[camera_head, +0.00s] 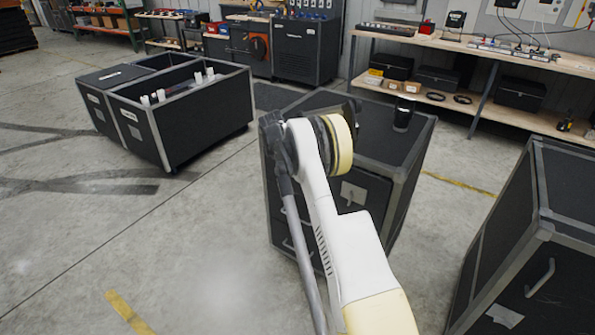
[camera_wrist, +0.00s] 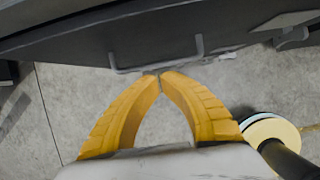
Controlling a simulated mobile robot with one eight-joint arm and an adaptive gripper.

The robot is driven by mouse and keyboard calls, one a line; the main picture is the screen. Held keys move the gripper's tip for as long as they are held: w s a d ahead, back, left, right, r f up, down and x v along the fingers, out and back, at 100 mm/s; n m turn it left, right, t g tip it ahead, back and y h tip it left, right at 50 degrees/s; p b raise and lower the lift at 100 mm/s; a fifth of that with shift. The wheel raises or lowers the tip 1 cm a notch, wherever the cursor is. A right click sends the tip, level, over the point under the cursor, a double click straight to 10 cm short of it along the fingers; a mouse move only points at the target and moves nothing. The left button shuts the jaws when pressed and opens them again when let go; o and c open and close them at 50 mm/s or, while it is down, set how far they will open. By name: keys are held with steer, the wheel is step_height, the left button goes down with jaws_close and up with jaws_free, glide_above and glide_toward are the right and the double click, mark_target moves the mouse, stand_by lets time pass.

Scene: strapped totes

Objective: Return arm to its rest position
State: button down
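My gripper (camera_wrist: 162,76) shows in the wrist view with its two yellow fingers brought together at the tips, and nothing is seen between them. The tips overlap a grey bar handle (camera_wrist: 128,70) on the face of a dark cabinet; I cannot tell whether they touch it. In the head view my white arm reaches forward, bent, in front of a black cabinet (camera_head: 405,165) with grey edges. My gripper is hidden there behind the arm.
A dark canister (camera_head: 403,114) stands on the cabinet. Another black cabinet (camera_head: 500,250) is close at right. An open black tote (camera_head: 205,115) with white-topped items stands at left. A workbench (camera_head: 480,50) runs along the back. The floor at front left is clear.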

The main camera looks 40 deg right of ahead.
steer(key=p+v, duration=0.1)
steer(key=v, duration=0.4)
steer(key=shift+w+a+r, duration=0.15)
steer(key=shift+a+r, duration=0.1)
steer(key=shift+r, duration=0.1)
steer(key=shift+r, duration=0.1)
